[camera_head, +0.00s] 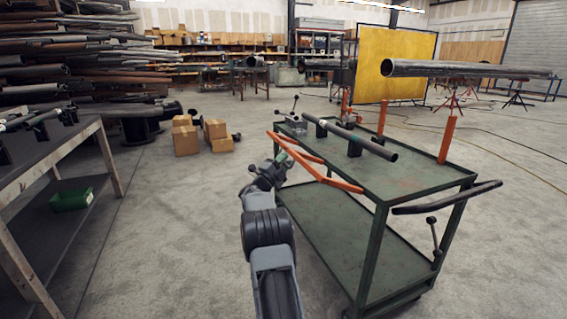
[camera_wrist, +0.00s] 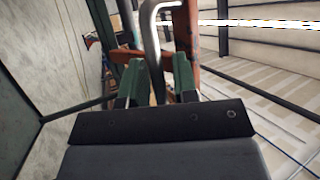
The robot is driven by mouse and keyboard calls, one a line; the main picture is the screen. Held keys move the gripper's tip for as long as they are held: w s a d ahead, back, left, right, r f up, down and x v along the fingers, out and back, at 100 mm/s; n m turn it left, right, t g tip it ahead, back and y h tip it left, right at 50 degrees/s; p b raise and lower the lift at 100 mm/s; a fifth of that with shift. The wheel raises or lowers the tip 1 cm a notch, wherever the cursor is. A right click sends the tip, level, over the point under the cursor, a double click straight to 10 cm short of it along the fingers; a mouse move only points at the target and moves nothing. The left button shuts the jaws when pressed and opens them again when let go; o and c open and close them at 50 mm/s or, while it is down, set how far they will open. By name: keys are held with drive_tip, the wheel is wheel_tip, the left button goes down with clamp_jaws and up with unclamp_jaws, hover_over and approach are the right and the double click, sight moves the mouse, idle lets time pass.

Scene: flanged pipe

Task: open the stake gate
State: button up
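The orange gate (camera_head: 333,180) runs along the near left side of the green cart, with its bars slanting out from the cart's edge. In the wrist view, part of the orange frame (camera_wrist: 186,45) stands beyond the fingers. A bent grey metal rod (camera_wrist: 151,40), like a latch handle, stands in front of it. My gripper (camera_head: 282,157) is at the gate's left part. Whether a finger touches the rod is unclear.
The green cart (camera_head: 400,178) carries a dark pipe (camera_head: 365,142) on supports, and orange stakes (camera_head: 447,138) rise at its far edge. A black push handle (camera_head: 450,199) juts out at its right.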

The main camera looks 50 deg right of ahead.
drive_tip(key=shift+o, duration=0.5)
drive_tip(key=shift+w+a+r, duration=0.1)
drive_tip(key=shift+r, duration=0.05)
drive_tip(key=shift+a, duration=0.1)
drive_tip(key=p+v, duration=0.2)
drive_tip(key=v, duration=1.1)
drive_tip(key=shift+a+f+p, duration=0.25)
drive_tip(key=shift+p, duration=0.15)
